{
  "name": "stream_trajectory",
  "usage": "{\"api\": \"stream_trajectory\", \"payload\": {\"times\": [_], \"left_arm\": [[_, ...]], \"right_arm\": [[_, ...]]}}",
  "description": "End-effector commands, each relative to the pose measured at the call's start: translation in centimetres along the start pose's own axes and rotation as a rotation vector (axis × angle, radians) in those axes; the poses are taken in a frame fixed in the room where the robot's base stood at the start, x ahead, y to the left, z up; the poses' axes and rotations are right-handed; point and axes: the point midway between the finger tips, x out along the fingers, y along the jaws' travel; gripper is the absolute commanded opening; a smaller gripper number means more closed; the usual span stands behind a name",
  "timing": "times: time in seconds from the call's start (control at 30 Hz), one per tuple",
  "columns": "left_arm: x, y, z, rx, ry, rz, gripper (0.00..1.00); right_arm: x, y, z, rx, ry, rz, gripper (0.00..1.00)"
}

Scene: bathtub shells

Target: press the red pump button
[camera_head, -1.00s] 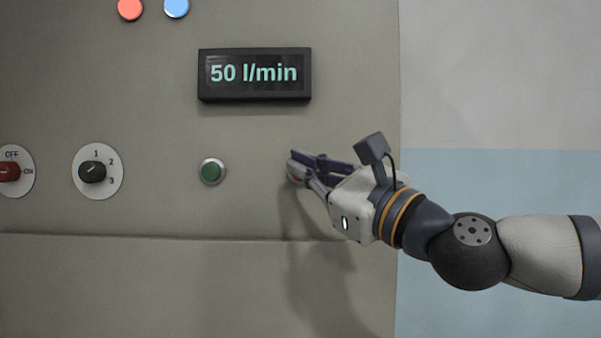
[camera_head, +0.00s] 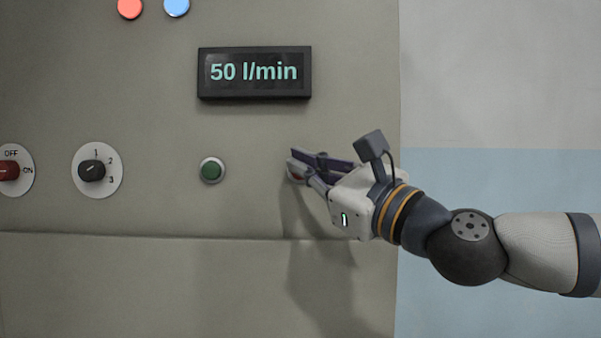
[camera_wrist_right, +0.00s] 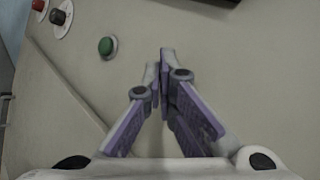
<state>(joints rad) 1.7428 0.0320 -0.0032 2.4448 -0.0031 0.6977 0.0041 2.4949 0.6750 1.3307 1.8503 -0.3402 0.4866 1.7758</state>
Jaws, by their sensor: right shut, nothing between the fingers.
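A small patch of red (camera_head: 296,177) shows at the tips of my right gripper (camera_head: 293,166) in the head view. It looks like part of a red button, mostly hidden by the fingers. My right gripper is shut and empty, its fingertips close to the panel; I cannot tell whether they touch the button. In the right wrist view the closed fingertips (camera_wrist_right: 163,58) meet in front of the panel, and no red button shows there. A green button (camera_head: 211,170) in a metal ring sits left of the gripper, apart from it. My left gripper is not in view.
The grey panel (camera_head: 250,215) carries a display (camera_head: 254,73) reading 50 l/min. A black rotary knob (camera_head: 92,170) and a red OFF/ON switch (camera_head: 9,171) are at left. Red (camera_head: 130,8) and blue (camera_head: 177,7) round parts sit at the top. A ledge runs below.

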Motion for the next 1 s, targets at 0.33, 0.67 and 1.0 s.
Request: {"api": "stream_trajectory", "payload": {"times": [0.33, 0.67, 1.0], "left_arm": [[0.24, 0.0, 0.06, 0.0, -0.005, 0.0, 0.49], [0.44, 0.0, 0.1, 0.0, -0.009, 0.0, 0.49], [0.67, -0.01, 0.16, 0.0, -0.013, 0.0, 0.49]], "right_arm": [[0.24, -0.13, -0.2, 0.001, 0.0, 0.001, 0.0], [0.44, -0.26, -0.43, 0.001, 0.001, 0.001, 0.0], [0.73, -0.5, -0.66, 0.001, 0.001, 0.0, 0.0]]}}
